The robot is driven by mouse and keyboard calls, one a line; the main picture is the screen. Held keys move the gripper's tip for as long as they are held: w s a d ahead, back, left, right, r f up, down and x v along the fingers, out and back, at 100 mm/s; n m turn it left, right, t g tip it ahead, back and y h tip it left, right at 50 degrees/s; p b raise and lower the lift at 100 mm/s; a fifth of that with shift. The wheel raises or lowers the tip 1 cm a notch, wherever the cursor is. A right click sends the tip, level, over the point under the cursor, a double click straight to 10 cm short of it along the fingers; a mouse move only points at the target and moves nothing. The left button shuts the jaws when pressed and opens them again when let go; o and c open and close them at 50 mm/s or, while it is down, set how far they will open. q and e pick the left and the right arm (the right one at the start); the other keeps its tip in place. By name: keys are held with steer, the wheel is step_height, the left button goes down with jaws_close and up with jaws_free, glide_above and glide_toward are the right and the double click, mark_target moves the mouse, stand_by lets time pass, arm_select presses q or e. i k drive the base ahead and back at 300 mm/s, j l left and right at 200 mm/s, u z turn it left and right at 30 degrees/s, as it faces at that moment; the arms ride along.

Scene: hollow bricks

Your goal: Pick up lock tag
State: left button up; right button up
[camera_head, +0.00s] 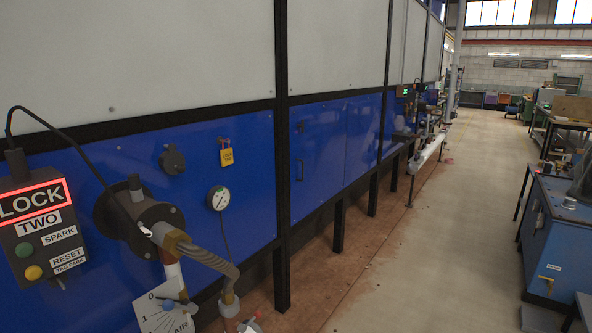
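A small yellow lock tag (227,157) with dark lettering hangs on the blue machine panel, left of the picture's middle. A small reddish piece shows at its top, against the panel. The tag is upright and nothing covers it. Neither of my grippers shows in the head view, and nothing is seen touching the tag.
Left of the tag are a dark knob (172,160) and a control box (41,226) with a lit LOCK sign. A round gauge (219,198) and a thick hose (205,259) are below. Open floor (440,240) lies right; a blue machine (560,235) stands beyond.

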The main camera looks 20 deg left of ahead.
mark_target(227, 154)
steer(key=i+u, duration=0.15)
steer(key=i, duration=1.95)
